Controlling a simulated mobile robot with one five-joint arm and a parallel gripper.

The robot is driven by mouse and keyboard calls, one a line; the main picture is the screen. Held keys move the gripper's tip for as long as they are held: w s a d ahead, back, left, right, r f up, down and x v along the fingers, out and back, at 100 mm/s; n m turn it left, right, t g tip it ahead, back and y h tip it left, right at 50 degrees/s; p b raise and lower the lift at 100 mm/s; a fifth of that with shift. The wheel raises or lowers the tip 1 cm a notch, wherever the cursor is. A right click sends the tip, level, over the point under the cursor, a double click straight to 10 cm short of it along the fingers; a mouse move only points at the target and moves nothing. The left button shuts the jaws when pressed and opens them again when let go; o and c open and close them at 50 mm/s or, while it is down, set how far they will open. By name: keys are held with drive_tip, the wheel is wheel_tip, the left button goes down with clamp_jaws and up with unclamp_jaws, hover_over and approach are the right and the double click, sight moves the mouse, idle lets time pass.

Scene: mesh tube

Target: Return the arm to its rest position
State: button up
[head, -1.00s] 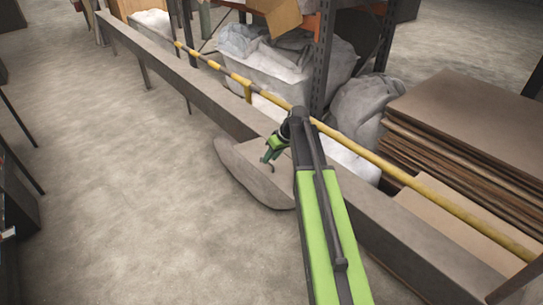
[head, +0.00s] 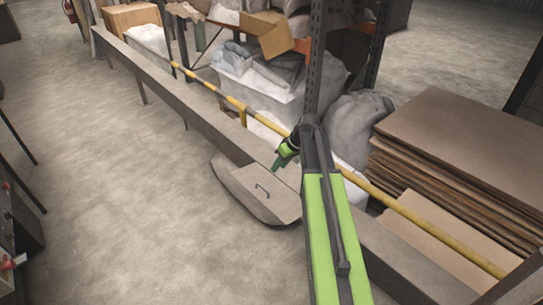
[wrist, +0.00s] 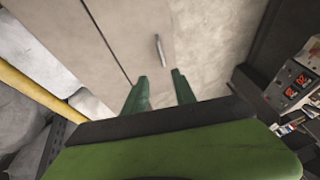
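My arm (head: 335,240), green with dark joints, reaches forward over the long beam. My gripper (head: 279,163) has dark green fingers and hangs just above and behind a flat tan panel (head: 275,205) with a small dark handle (head: 262,190). In the wrist view the fingers of my gripper (wrist: 160,77) stand apart with nothing between them. The handle (wrist: 160,48) shows beyond the fingertips, apart from them.
A yellow rail (head: 237,104) runs along the beam (head: 185,112). A stack of brown sheets (head: 465,140) lies to the right. Grey sacks (head: 355,125) and a rack post (head: 316,60) stand behind the beam. The floor (head: 130,200) at left is clear.

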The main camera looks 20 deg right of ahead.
drive_tip(key=s+a+f+n+g, duration=0.1)
drive_tip(key=s+a, duration=0.1)
drive_tip(key=a, duration=0.8)
drive_tip(key=s+a+n+g, duration=0.1)
drive_tip(key=s+a+n, duration=0.15)
drive_tip(key=a, duration=0.75)
drive_tip(key=s+f+m+g+h, duration=0.1)
drive_tip(key=s+m+h, duration=0.2)
drive_tip(key=s+m, duration=0.3)
drive_tip(key=s, duration=0.5)
drive_tip(key=shift+a+m+g, duration=0.35)
drive_tip(key=shift+g, duration=0.05)
drive_tip(key=shift+f, duration=0.1)
